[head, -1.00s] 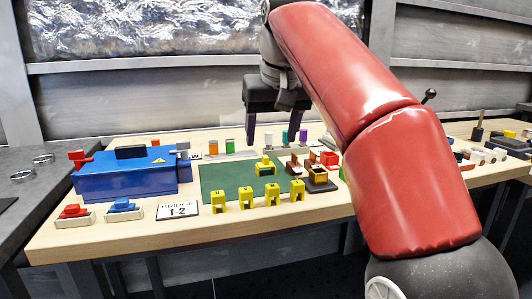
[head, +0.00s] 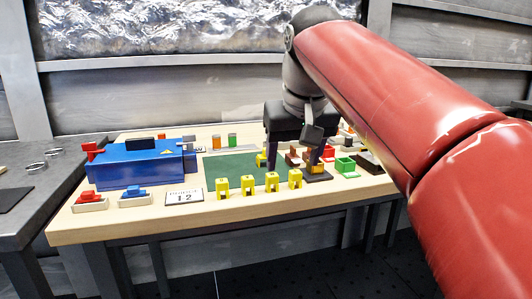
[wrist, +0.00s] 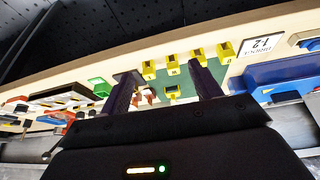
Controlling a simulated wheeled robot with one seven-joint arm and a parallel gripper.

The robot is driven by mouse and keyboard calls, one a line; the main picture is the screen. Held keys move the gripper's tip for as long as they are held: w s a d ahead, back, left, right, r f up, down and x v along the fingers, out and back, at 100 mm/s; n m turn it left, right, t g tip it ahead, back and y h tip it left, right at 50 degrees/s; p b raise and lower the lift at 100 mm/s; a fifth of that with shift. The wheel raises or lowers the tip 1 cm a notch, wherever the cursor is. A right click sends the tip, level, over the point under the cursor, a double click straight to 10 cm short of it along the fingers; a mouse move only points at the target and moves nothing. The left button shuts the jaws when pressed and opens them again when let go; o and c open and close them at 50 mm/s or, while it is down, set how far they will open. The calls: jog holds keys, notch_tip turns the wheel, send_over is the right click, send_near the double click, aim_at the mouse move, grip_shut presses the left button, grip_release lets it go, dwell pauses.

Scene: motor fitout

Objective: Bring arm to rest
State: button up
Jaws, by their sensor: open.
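My red arm (head: 400,85) reaches in from the right in the head view. My gripper (head: 292,163) is open, pointing down over the workbench near the right end of the green mat (head: 228,168). In the wrist view the two dark fingers of my gripper (wrist: 160,78) stand wide apart with nothing held between them. The fingers and arm hide part of the bench behind them in the head view.
A blue motor box (head: 135,168) stands at the bench's left. Several yellow brackets (head: 248,186) line the mat's front. A "1-2" card (head: 184,196) and a green tray (head: 345,165) are nearby. The floor in front is clear.

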jog(key=s+d+f+m, duration=0.1)
jog(key=s+d+f, duration=0.2)
jog(key=s+f, duration=0.3)
jog(key=s+d+f, duration=0.4)
jog(key=s+f, duration=0.2)
jog(key=f, duration=0.5)
jog(key=s+d+f+m, duration=0.1)
jog(key=s+d+f, duration=0.2)
jog(key=s+f, duration=0.3)
notch_tip(320, 180, down, 2)
jog(key=shift+s+d+f+m+t+h, duration=0.2)
jog(key=shift+s+d+m+t+h, duration=0.1)
jog(key=shift+t+h, duration=0.1)
